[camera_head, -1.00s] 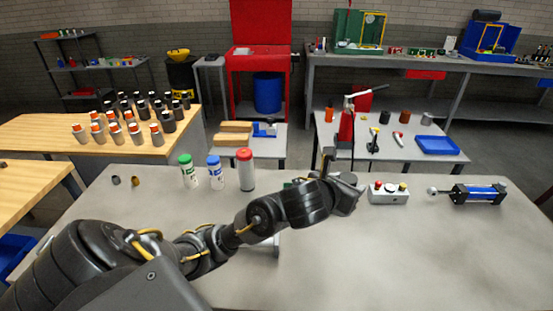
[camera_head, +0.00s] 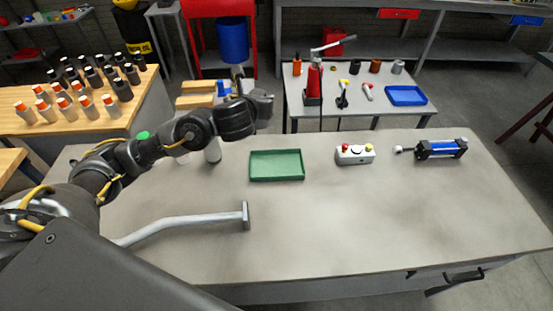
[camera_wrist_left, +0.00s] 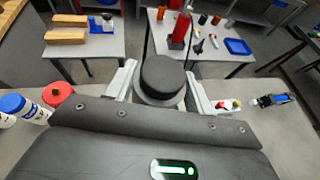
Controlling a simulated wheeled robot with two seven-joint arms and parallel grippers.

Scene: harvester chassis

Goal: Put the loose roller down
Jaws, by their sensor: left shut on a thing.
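My left gripper (camera_head: 238,82) is raised above the far edge of the grey table (camera_head: 330,215), left of and beyond the green tray (camera_head: 277,178) in the picture. In the left wrist view, its pale fingers (camera_wrist_left: 160,80) are shut on a dark round roller (camera_wrist_left: 162,72) with a wider lower rim. In the head view the roller is hard to tell apart from the gripper. The green tray looks empty. My right gripper is not in view.
A grey bent metal bar (camera_head: 185,222) with an end plate lies in front of the tray. Capped bottles stand left, partly behind my arm. A button box (camera_head: 354,154) and a blue cylinder (camera_head: 440,149) stand right. The table's middle right is clear.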

